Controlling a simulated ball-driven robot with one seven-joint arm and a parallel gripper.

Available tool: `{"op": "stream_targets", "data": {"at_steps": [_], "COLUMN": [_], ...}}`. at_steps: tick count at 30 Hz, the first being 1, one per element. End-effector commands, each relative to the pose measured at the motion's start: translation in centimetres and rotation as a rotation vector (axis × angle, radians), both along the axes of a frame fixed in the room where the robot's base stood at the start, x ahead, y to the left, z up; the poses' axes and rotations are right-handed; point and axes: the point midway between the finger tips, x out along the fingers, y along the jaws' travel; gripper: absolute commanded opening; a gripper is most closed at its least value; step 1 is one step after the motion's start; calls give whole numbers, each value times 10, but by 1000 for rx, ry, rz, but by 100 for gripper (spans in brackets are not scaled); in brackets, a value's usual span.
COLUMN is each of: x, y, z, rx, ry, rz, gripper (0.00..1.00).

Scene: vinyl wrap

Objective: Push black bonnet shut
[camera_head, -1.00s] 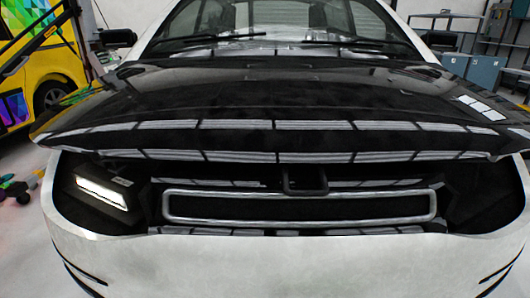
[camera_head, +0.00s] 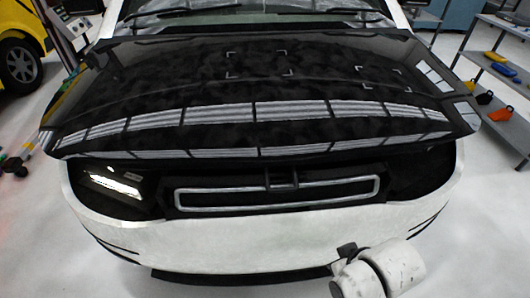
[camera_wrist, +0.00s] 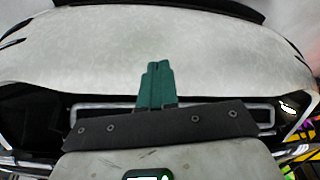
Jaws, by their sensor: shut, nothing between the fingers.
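The black bonnet (camera_head: 230,85) is glossy and fills the upper middle of the head view. Its front edge stands raised above the grille (camera_head: 275,193), leaving a dark gap, so it is partly open. My gripper (camera_wrist: 158,66) shows in the wrist view as two green fingers pressed together, with nothing between them. The fingers overlap the white bumper (camera_wrist: 225,60) in that view; I cannot tell whether they touch it. The grille frame (camera_wrist: 95,108) is partly hidden behind my gripper's body. The fingers do not show in the head view.
The white bumper also spans the front in the head view (camera_head: 250,245). A lit headlight (camera_head: 117,186) sits at left. A yellow vehicle (camera_head: 25,27) stands at upper left, and shelves with coloured items (camera_head: 495,68) at right. Pale floor is open on both sides.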

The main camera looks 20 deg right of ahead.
Motion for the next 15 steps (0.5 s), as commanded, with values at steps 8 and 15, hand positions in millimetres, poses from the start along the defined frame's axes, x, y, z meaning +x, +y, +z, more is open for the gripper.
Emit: {"op": "stream_targets", "data": {"at_steps": [8,15], "x": [68,142], "y": [-5,4], "z": [89,114], "rx": [-58,-114], "ry": [-18,31], "rz": [-50,-153], "gripper": [0,0]}}
